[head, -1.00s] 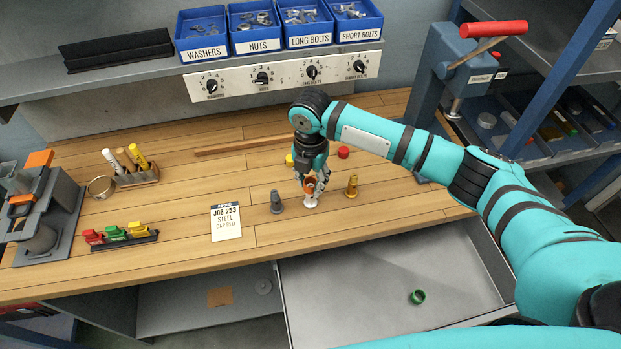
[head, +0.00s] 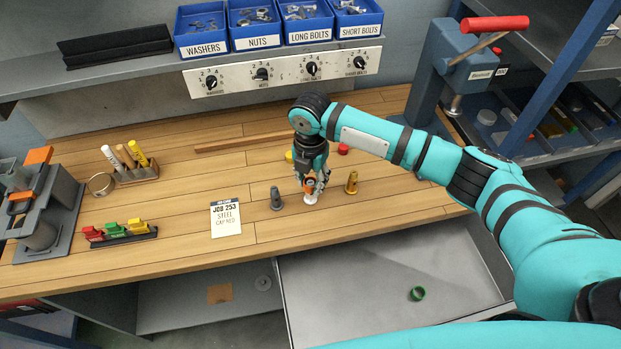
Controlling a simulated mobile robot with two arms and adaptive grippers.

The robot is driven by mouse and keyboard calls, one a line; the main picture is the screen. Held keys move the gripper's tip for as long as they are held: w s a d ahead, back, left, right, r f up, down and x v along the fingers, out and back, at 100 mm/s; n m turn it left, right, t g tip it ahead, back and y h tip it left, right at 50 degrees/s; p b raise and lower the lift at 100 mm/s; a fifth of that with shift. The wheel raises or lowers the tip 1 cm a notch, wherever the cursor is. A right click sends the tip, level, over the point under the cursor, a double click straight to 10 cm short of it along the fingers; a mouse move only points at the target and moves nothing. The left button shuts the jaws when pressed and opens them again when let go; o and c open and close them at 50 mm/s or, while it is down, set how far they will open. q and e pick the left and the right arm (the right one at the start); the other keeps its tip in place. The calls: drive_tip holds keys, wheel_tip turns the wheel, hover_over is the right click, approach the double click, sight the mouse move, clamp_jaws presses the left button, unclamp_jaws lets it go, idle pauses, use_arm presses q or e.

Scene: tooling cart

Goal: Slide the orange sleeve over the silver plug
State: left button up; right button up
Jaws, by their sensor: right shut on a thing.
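My right gripper (head: 311,182) points down over the middle of the wooden bench and is shut on the orange sleeve (head: 308,181). Only a small part of the sleeve shows between the fingers. The silver plug (head: 310,198), pale and bright, stands upright on the bench directly below the fingertips. The fingers hide where sleeve and plug meet, so I cannot tell whether the sleeve is around the plug's top or just above it. My left gripper is not in view.
A dark grey plug (head: 276,199) stands close left of the gripper and a brass plug (head: 351,183) close right. A job card (head: 226,218) lies further left. Yellow (head: 288,156) and red (head: 343,149) caps lie behind. A green ring (head: 417,294) lies in the open drawer (head: 350,300).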

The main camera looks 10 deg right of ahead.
drive_tip(key=shift+f, duration=0.2)
drive_tip(key=shift+f, duration=0.35)
drive_tip(key=shift+f, duration=0.3)
idle(0.5)
drive_tip(key=shift+f, duration=0.35)
drive_tip(key=shift+f, duration=0.1)
idle(0.4)
drive_tip(key=shift+f+b, duration=0.35)
drive_tip(key=shift+f, duration=0.1)
drive_tip(key=shift+f, duration=0.3)
idle(0.4)
